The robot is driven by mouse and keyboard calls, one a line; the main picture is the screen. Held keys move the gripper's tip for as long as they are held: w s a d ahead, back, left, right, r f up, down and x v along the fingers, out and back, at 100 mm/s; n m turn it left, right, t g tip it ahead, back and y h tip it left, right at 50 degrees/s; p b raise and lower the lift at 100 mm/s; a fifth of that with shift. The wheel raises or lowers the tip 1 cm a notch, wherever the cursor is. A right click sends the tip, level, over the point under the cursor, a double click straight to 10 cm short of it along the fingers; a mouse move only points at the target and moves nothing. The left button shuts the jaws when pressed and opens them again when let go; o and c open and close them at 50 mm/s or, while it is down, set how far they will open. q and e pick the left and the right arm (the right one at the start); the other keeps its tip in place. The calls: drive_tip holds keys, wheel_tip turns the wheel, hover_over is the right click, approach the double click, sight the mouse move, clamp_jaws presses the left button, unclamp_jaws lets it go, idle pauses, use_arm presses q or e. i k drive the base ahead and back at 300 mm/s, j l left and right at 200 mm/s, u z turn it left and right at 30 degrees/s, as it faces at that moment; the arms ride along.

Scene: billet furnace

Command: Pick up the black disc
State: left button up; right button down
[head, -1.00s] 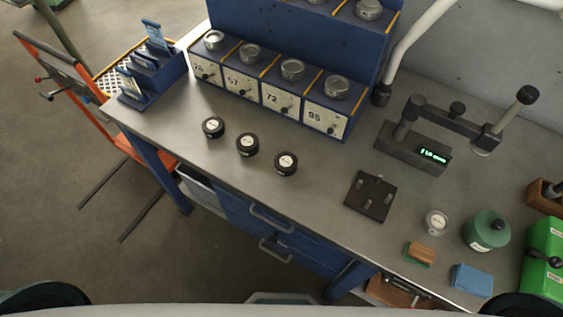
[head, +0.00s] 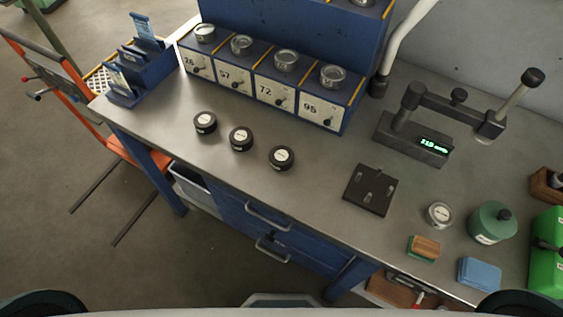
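Three round black discs with white labelled tops lie in a slanting row on the grey workbench (head: 330,222): a left disc (head: 205,122), a middle disc (head: 241,139) and a right disc (head: 282,158). They stand apart from each other, with the labels too small to read. A flat black square plate (head: 370,190) with small upright pegs lies to their right. Neither of my grippers is in view.
Blue numbered drawers (head: 265,90) with metal tins stand behind the discs. A dark gauge with a green display (head: 434,145), a green pot (head: 492,222), a wood-topped block (head: 424,247) and a blue block (head: 480,273) are right. The bench around the discs is clear.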

sight(280, 157)
drive_tip(key=j+z, duration=0.2)
drive_tip(key=j, duration=0.25)
drive_tip(key=j+z, duration=0.2)
drive_tip(key=j, duration=0.25)
drive_tip(key=k+j+z, duration=0.2)
drive_tip(key=j, duration=0.25)
drive_tip(key=j+z, duration=0.2)
drive_tip(key=j, duration=0.25)
drive_tip(key=k+j+z, duration=0.25)
drive_tip(key=j, duration=0.15)
drive_tip(key=i+j, duration=0.05)
drive_tip(key=i, duration=0.05)
